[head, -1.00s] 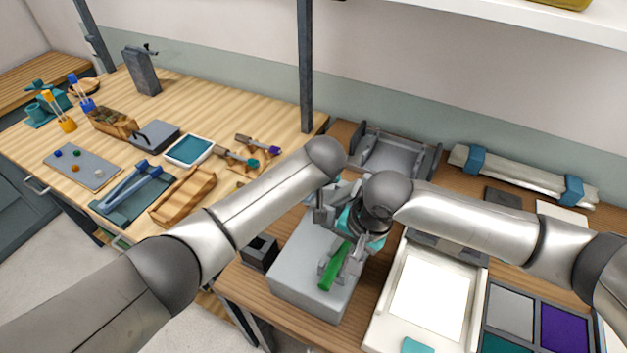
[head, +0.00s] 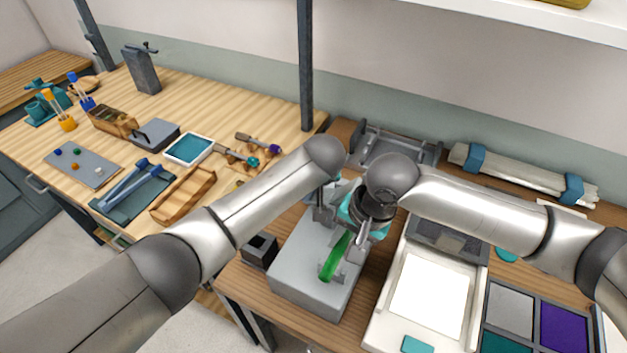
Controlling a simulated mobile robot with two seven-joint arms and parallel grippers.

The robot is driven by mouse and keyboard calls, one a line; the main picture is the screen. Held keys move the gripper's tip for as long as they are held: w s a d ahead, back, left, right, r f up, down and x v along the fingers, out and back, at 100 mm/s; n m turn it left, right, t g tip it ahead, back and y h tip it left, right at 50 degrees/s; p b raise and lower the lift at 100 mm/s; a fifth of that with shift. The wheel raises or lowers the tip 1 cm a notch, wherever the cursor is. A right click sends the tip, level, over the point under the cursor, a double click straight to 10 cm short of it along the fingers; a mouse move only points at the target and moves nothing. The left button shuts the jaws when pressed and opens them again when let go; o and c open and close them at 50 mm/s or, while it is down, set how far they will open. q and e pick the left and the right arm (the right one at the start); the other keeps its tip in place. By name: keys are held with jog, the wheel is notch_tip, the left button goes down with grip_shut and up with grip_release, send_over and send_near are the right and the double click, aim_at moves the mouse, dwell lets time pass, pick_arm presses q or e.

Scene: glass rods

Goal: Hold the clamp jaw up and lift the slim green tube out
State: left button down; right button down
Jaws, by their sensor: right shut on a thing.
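The slim green tube (head: 335,260) is tilted above the grey block of the clamp (head: 305,270), near the middle of the head view. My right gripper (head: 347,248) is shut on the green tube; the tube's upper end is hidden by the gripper. My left gripper (head: 322,214) is at the back of the block, just left of the right one. Its fingertips are mostly hidden, so I cannot tell if it is open or shut. A teal part (head: 348,212) shows between the grippers; I cannot tell whether it is the clamp jaw.
A small dark open box (head: 260,250) stands left of the block. A white tray (head: 380,322) with a bright panel lies to its right, beside a compartment tray (head: 537,312). A grey cradle (head: 398,150) stands behind.

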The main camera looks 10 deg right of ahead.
pick_arm(q)
jog(key=shift+s+f, duration=0.1)
jog(key=shift+f, duration=0.05)
pick_arm(e)
jog(key=shift+r, duration=0.15)
notch_tip(320, 180, up, 9)
dwell(1.2)
pick_arm(q)
notch_tip(320, 180, up, 11)
jog(key=shift+r, duration=0.2)
dwell(1.3)
dwell(0.4)
